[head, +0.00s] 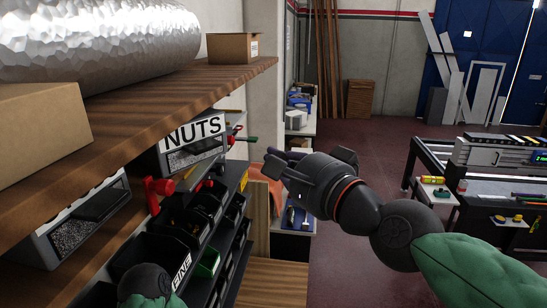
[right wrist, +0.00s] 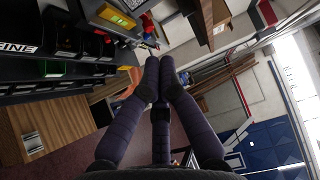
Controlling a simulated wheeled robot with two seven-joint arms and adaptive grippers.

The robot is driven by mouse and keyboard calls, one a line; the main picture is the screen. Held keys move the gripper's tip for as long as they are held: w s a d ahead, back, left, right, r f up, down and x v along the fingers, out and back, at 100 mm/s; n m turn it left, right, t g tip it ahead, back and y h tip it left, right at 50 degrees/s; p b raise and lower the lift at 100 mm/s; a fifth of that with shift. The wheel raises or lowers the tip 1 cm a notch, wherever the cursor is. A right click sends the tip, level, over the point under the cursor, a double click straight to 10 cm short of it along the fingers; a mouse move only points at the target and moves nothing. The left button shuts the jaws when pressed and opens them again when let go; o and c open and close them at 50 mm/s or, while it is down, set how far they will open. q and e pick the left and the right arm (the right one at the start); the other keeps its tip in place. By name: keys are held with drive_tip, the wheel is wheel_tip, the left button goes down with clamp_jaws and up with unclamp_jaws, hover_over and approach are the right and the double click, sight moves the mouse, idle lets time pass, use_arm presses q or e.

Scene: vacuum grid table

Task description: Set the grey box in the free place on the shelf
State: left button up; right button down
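A grey box labelled NUTS (head: 192,142) sits under the wooden top board (head: 150,100) of the shelf at left. A second grey box (head: 75,222) with a white label and dark grainy contents is nearer, at the left. I cannot tell which is the task's box. A gap shows between these two boxes. My right gripper (head: 272,168) is right of the shelf, apart from both boxes. In the right wrist view its fingers (right wrist: 160,65) come together at the tips with nothing between them. A dark joint of my left arm shows at the bottom; its gripper is out of view.
A silver roll (head: 95,38), a cardboard box (head: 40,130) and a small carton (head: 232,47) stand on the top board. Dark bins (head: 165,255) and red-handled tools fill the rack below. A workbench (head: 490,165) stands at right, with open floor between.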

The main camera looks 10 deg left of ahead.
sight(225, 138)
drive_tip(key=w+a+p, duration=0.1)
drive_tip(key=a, duration=0.2)
drive_tip(key=w+a+p, duration=0.1)
drive_tip(key=w+a, duration=0.1)
drive_tip(key=a, duration=0.1)
drive_tip(key=w+a, duration=0.2)
drive_tip(key=shift+w+a+r+p, duration=0.1)
drive_tip(key=shift+w+a+p, duration=0.1)
drive_tip(key=shift+a+p, duration=0.2)
drive_tip(key=shift+w+a, duration=0.15)
drive_tip(key=shift+a, duration=0.05)
